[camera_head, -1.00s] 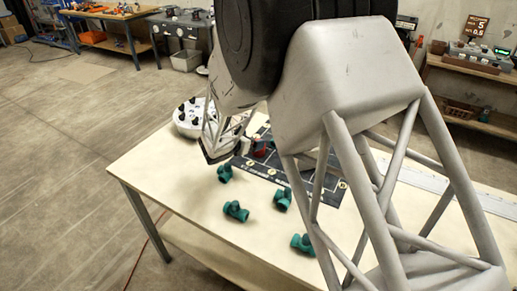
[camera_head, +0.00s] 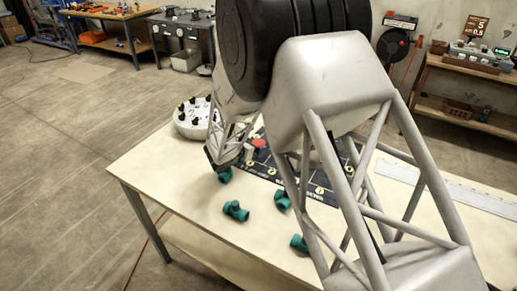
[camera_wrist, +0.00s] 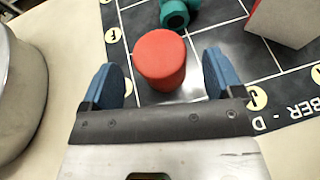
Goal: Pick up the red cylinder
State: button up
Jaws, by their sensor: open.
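The red cylinder (camera_wrist: 160,60) stands on the black gridded mat (camera_wrist: 210,36) in the wrist view, ahead of and between the two blue fingertips. My gripper (camera_wrist: 162,84) is open, with a finger on either side of the cylinder's near part and nothing held. In the head view a small bit of red (camera_head: 259,143) shows on the mat beside my wrist, partly hidden by my arm. How high the fingers are above the mat is hard to tell.
A teal pipe fitting (camera_wrist: 176,12) lies just beyond the cylinder. A red and white box (camera_wrist: 288,20) stands to the right. A round grey container (camera_wrist: 14,90) is at left. More teal fittings (camera_head: 236,211) lie on the table's bare front part (camera_head: 180,207).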

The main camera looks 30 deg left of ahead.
aim_at(258, 142)
jog(key=shift+x, duration=1.65)
jog(key=shift+f, duration=0.1)
jog(key=c, duration=1.4)
jog(key=shift+r, duration=0.2)
jog(key=shift+r, duration=1.6)
jog(key=s+d, duration=0.3)
jog(key=s, duration=0.1)
jog(key=s+d+r, duration=0.1)
jog(key=s+d, duration=0.6)
jog(key=s, duration=0.1)
jog(key=shift+d+r, duration=0.25)
jog(key=shift+d, duration=0.05)
